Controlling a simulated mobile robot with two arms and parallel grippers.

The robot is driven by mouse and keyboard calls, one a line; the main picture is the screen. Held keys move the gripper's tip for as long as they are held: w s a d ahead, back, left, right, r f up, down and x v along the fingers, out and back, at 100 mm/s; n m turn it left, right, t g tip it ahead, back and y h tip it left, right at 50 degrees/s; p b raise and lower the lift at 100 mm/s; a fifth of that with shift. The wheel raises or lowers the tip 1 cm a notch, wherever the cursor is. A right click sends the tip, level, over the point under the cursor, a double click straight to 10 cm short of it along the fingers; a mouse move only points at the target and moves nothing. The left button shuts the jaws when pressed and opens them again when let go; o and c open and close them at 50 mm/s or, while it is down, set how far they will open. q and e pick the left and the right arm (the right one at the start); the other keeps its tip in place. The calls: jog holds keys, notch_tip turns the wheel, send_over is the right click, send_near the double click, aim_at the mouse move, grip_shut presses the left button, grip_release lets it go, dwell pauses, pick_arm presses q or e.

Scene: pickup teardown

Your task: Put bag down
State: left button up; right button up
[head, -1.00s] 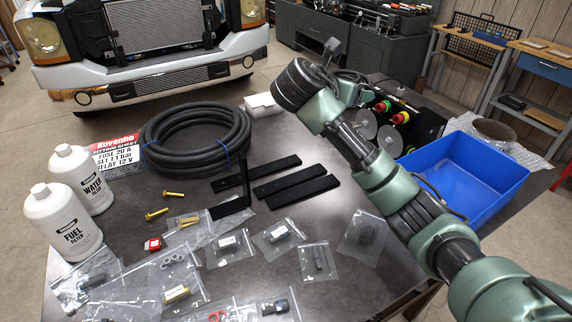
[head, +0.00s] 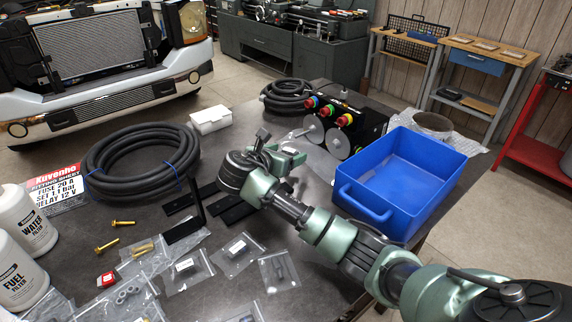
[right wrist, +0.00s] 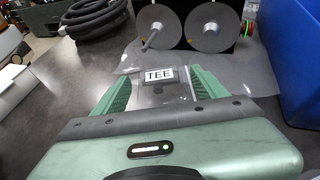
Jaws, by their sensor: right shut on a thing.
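A clear plastic bag with a white TEE label (right wrist: 159,76) sits between the green fingers of my right gripper (right wrist: 160,84) in the right wrist view. The gripper is shut on it. In the head view my right gripper (head: 293,158) is over the dark table, left of the blue bin and in front of the box with discs. The bag is hard to make out there. I cannot tell whether it touches the table. My left gripper is not in view.
The blue bin (head: 362,206) stands empty to the right. A box with two discs (head: 336,141) is behind the gripper. Dark bars lie partly under my arm.

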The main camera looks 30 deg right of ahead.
jog(key=shift+f, duration=1.95)
jog(key=o, duration=1.3)
jog(key=shift+f, duration=0.15)
